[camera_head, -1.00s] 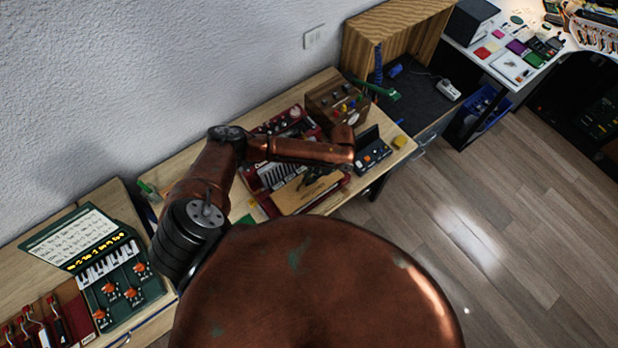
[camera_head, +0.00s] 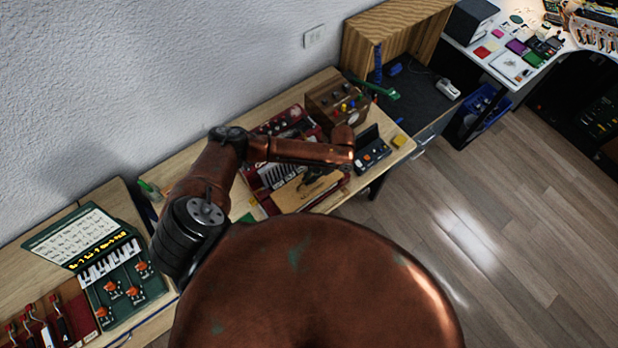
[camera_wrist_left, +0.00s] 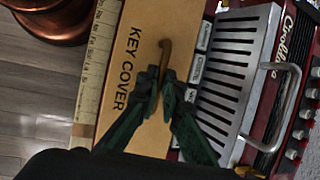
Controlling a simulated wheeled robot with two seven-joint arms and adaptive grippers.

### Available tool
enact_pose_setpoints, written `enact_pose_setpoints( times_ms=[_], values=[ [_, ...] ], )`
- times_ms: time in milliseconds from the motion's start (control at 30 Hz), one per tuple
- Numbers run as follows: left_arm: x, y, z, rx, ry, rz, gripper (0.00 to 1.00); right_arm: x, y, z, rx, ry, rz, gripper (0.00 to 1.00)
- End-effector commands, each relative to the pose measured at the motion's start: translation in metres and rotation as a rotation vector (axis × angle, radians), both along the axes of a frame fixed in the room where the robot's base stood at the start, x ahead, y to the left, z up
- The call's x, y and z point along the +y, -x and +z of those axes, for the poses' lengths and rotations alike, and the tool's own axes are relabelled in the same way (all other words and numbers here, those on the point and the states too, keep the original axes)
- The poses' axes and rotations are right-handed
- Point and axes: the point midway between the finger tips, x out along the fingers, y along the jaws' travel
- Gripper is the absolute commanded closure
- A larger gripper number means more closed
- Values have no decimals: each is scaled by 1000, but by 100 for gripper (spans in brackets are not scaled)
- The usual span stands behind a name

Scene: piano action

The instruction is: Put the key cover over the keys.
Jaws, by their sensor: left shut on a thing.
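The key cover (camera_head: 297,197) is a flat tan wooden board lying over the front part of a red keyboard instrument (camera_head: 259,153). In the left wrist view the cover (camera_wrist_left: 128,105) shows its "KEY COVER" lettering and a small brown hook-shaped handle (camera_wrist_left: 165,52). My left gripper (camera_wrist_left: 163,78) is shut on this handle, above the board. A pale strip, seemingly the keys (camera_wrist_left: 97,60), shows along the cover's left edge. Whether the cover rests on the instrument is unclear. My right gripper is not in view.
A wooden box with coloured knobs (camera_head: 340,103) and a small dark device (camera_head: 371,150) stand beside the instrument. A green keyboard unit (camera_head: 120,270) is at the lower left. In the wrist view, a metal grille (camera_wrist_left: 230,75) and handle (camera_wrist_left: 280,105) lie right of the cover.

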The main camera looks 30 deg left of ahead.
Motion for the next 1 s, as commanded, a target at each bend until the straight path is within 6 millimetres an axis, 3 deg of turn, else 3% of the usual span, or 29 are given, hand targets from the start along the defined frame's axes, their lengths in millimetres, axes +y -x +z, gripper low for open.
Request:
enact_pose_setpoints(
  times_ms=[933, 1000],
  values=[
    [0, 0, -10, 0, 0, 0, 100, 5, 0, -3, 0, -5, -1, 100],
    [0, 0, -9, 0, 0, 0, 89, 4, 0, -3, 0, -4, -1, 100]
  ],
)
